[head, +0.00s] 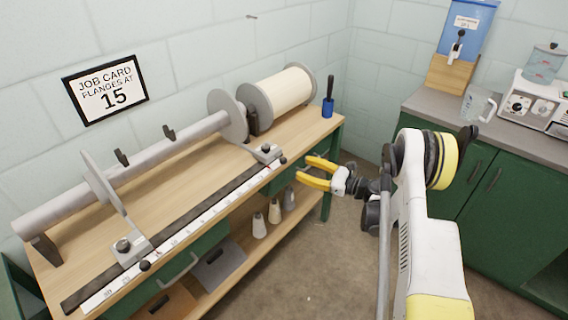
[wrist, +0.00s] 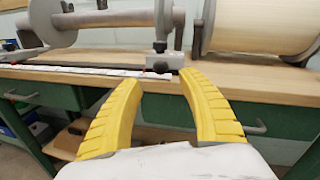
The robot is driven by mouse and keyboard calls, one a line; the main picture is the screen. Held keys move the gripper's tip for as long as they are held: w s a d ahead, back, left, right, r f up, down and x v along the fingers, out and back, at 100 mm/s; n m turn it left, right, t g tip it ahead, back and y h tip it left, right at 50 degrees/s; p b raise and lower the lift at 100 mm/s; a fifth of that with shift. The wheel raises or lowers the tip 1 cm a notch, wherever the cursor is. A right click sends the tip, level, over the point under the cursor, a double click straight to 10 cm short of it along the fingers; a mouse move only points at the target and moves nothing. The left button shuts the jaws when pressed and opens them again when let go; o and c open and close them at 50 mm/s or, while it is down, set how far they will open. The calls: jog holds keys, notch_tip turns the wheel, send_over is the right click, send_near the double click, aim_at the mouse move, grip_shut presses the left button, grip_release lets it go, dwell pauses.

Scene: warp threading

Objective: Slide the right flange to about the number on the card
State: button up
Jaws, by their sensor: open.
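The job card (head: 105,88) on the wall reads "FLANGES AT 15". The right flange (head: 228,116) is a grey disc on the beam's bar, with a clamp foot (head: 264,153) and dark knobs at the right end of the white ruler (head: 190,226). The left flange (head: 101,185) stands near the left end, its foot (head: 130,249) on the rail. My gripper (head: 304,169), with yellow fingers, is open and empty, off the bench's front edge, right of the right foot and apart from it. In the wrist view, the right foot (wrist: 159,60) shows beyond and between the fingertips (wrist: 160,79).
A cream roll (head: 285,91) and a blue pot (head: 327,108) with a dark-handled tool stand at the bench's right end. Cones (head: 259,225) stand on the lower shelf. A drawer handle (wrist: 245,125) juts from the bench front. A green cabinet (head: 495,170) stands at right, with open floor between.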

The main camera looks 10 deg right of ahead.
aim_at(283, 160)
jog(key=b+x, duration=0.2)
jog(key=x, duration=0.6)
jog(key=shift+w+a, duration=0.2)
jog(key=shift+w, duration=0.1)
jog(key=shift+c, duration=0.2)
grip_shut()
